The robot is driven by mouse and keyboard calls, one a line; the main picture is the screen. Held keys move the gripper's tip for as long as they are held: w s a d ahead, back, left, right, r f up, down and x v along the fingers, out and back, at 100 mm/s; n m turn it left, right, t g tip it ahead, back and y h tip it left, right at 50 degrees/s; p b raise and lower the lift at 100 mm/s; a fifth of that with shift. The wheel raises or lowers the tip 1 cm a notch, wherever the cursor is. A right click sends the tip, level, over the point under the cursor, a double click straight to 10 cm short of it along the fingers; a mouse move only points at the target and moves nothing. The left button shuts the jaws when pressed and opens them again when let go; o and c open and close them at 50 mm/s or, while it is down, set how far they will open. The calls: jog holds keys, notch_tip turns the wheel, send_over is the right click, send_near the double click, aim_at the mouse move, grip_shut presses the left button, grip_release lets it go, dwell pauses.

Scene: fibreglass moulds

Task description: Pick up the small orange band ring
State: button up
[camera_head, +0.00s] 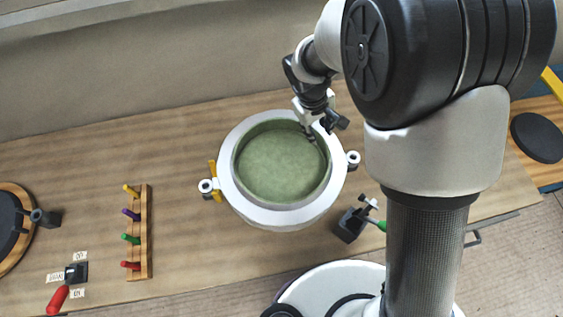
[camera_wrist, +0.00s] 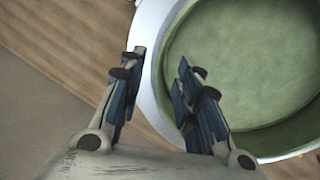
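I cannot make out a small orange band ring in either view. My gripper (camera_head: 311,134) is at the inner right-back edge of a round white mould (camera_head: 242,197) with a green inside. In the wrist view my gripper (camera_wrist: 162,58) has its two dark blue-grey fingers apart, with nothing seen between them but the mould's pale rim (camera_wrist: 150,42) behind. I cannot tell whether the fingers touch the rim. The green mould floor (camera_wrist: 240,60) looks bare where it shows. A tiny yellowish spot at the wrist view's lower right edge is too small to identify.
The wooden bench (camera_head: 100,160) carries a peg rack (camera_head: 146,232) with yellow, purple, green and red pieces. A yellow bar (camera_head: 213,178) and white knobs flank the mould. A dark stand (camera_head: 350,226) is front right. A red-handled tool (camera_head: 57,299) is front left. The bench back left is clear.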

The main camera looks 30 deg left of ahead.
aim_at(318, 136)
jog(key=x, duration=0.3)
jog(key=shift+s+f+b, duration=0.1)
jog(key=shift+f+b, duration=0.1)
jog(key=shift+b, duration=0.2)
jog(key=shift+r, duration=0.1)
grip_shut()
dwell(0.4)
